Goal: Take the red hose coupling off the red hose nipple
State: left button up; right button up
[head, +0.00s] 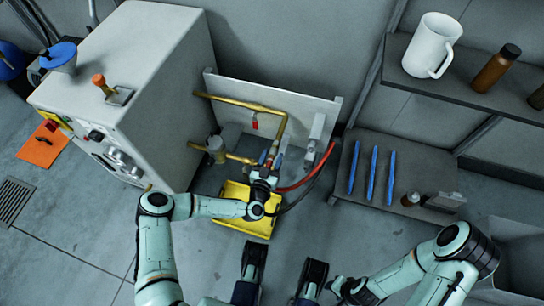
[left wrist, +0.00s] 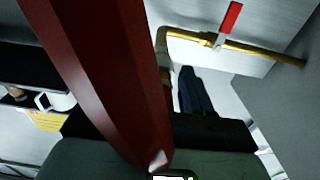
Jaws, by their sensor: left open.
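A red hose (head: 308,175) curves down from the panel on the back wall to my left gripper (head: 268,165). A small red piece (head: 270,160), which looks like the red coupling, shows just beyond the gripper body; the nipple is not clearly visible. My left gripper is open and sits close around this spot; contact cannot be told. In the left wrist view the red hose (left wrist: 100,70) crosses very near the camera and hides much, and one dark blue finger (left wrist: 195,92) shows. My right gripper (head: 345,288) is low in the head view, away from the hose, its jaws unclear.
Brass pipes (head: 245,106) with a red-handled valve (head: 255,122) run beside the grey cabinet (head: 150,75). A yellow tray (head: 238,222) lies below my left gripper. A shelf (head: 402,170) with blue sticks stands at right. A white mug (head: 431,46) stands above. Floor in front is clear.

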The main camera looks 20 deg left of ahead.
pick_arm(q)
jog(key=shift+w+a+r, duration=0.15)
jog(key=shift+w+r, duration=0.2)
jog(key=shift+r, duration=0.05)
grip_shut()
jog(key=shift+s+p, duration=0.35)
jog(key=shift+p, duration=0.05)
jog(key=shift+s+f, duration=0.1)
jog(key=shift+s, duration=0.1)
jog(key=shift+s+a+f+p, duration=0.1)
jog(key=shift+s+p, duration=0.65)
jog(key=shift+s, duration=0.55)
jog(key=shift+s+f+p, duration=0.1)
jog(key=shift+s+p, duration=0.6)
jog(key=shift+s, duration=0.55)
